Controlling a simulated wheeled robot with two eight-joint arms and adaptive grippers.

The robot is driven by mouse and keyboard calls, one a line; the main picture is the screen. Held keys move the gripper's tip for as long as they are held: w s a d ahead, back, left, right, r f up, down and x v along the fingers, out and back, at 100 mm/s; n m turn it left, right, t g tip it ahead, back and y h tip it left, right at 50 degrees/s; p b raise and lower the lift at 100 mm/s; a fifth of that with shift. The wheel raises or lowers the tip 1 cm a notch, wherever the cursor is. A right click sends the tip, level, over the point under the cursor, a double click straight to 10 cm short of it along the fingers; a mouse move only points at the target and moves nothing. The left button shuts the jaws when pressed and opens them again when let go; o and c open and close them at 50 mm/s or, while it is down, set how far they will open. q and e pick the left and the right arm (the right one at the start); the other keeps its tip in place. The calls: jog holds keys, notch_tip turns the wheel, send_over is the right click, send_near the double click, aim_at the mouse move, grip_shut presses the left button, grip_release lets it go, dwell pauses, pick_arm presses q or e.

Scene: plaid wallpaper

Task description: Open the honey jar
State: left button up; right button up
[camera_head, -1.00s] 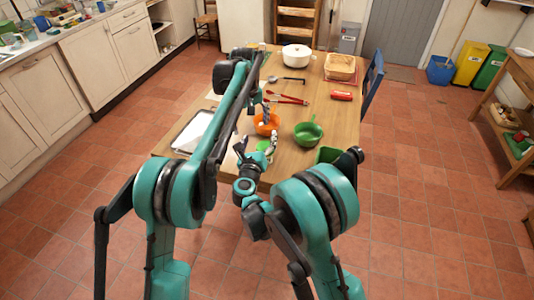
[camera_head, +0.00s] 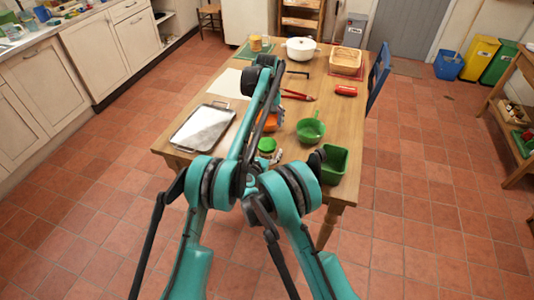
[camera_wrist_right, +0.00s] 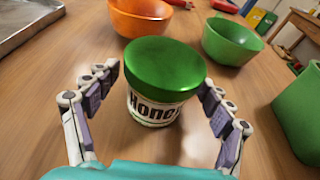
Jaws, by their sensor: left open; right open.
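The honey jar (camera_wrist_right: 160,85) stands upright on the wooden table, with a green lid on it and a "Honey" label. In the head view the jar (camera_head: 267,146) shows mainly as a green lid at the near side of the table, partly covered by my arms. My right gripper (camera_wrist_right: 158,80) is open, with a finger on either side of the jar and a gap showing at each side. My left gripper (camera_head: 277,107) is open near the orange bowl, largely hidden behind its own arm in the head view.
An orange bowl (camera_wrist_right: 140,18) and a green bowl (camera_wrist_right: 231,40) stand beyond the jar. A green bin (camera_head: 333,164) is to the right, a metal tray (camera_head: 201,127) to the left. Red-handled tongs (camera_head: 298,96), a white pot (camera_head: 299,49) and a basket (camera_head: 345,60) lie farther back.

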jog(key=shift+w+d+f, duration=0.1)
jog(key=shift+w, duration=0.2)
